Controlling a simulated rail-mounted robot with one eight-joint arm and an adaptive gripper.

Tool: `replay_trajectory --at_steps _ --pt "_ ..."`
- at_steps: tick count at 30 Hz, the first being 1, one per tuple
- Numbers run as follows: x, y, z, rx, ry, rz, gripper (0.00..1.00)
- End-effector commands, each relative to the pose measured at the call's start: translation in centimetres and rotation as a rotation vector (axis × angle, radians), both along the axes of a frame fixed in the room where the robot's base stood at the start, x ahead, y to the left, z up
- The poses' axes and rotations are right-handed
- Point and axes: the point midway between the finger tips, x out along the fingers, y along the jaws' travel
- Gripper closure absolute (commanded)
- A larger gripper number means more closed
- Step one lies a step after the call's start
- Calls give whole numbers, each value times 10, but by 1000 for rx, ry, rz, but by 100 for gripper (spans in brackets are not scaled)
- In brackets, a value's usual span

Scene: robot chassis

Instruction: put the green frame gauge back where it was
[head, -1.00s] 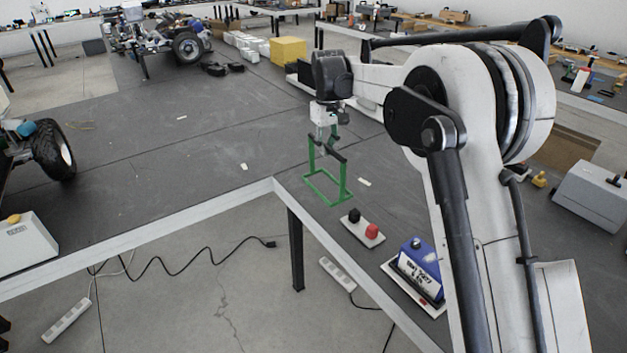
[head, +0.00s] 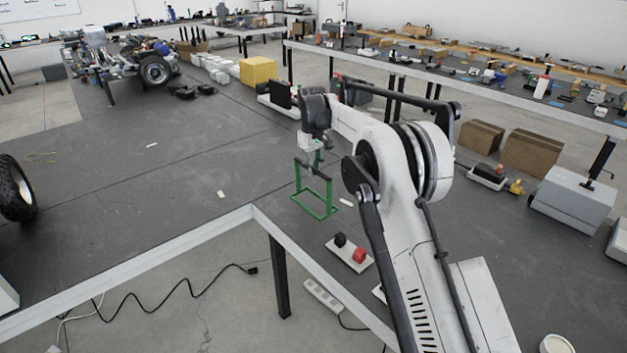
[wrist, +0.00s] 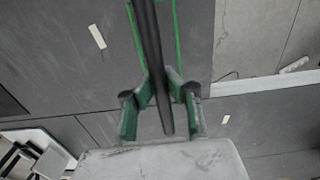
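The green frame gauge (head: 314,205) hangs below my gripper (head: 314,152) in the head view, over the grey table near its inner corner. It is an open rectangular frame with green uprights and a dark top bar. In the wrist view, my gripper (wrist: 160,108) has its fingers on either side of the dark bar of the frame gauge (wrist: 152,50), which runs between them. The gauge looks raised above the table, though the gap under it is hard to judge.
A white plate with a black and a red knob (head: 349,254) lies right of the gauge near the table edge (head: 262,214). A grey box (head: 575,200) and cardboard boxes (head: 530,152) stand at the right. A yellow box (head: 258,71) stands at the back. The table left of the gauge is mostly clear.

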Motion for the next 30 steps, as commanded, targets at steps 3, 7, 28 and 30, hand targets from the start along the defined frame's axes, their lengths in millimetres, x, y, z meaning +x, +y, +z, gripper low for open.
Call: replay_trajectory --at_steps 3,7,28,30 --pt "5 -4 -3 0 0 0 100" --pt "6 -4 -10 0 0 0 100" --pt "5 -4 -47 0 0 0 91" --pt "5 -4 -47 0 0 0 81"
